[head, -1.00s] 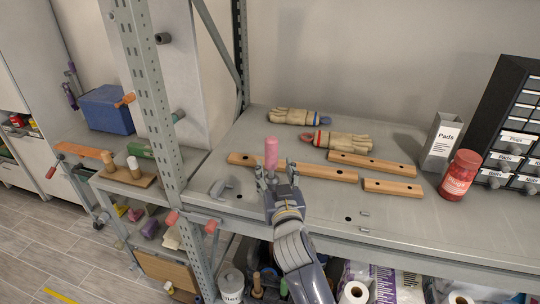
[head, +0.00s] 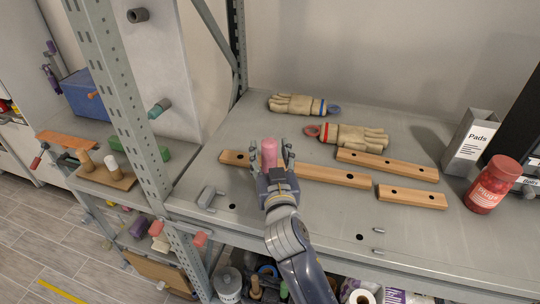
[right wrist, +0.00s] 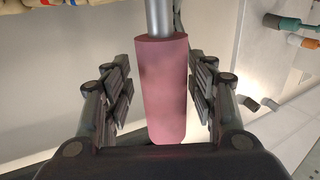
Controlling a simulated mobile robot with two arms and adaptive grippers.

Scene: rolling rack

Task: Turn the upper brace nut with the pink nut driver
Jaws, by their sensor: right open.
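The pink nut driver (head: 269,152) stands upright at the wooden rail (head: 325,174) on the shelf, with only its handle showing in the head view. My right gripper (head: 272,166) is at the handle, its fingers to either side. In the right wrist view the pink handle (right wrist: 163,88) and its metal shaft lie between the open fingers (right wrist: 163,95), with gaps at both sides. The diagonal brace (head: 217,38) meets the rack post at the back. I cannot make out the upper brace nut for certain. My left gripper is not in view.
Two work gloves (head: 297,104) (head: 352,137) lie behind the rail. More wooden rails (head: 386,165) (head: 411,196), a red jar (head: 492,185) and a Pads box (head: 470,143) stand to the right. The front rack post (head: 118,105) rises at left. The right front of the shelf is mostly clear.

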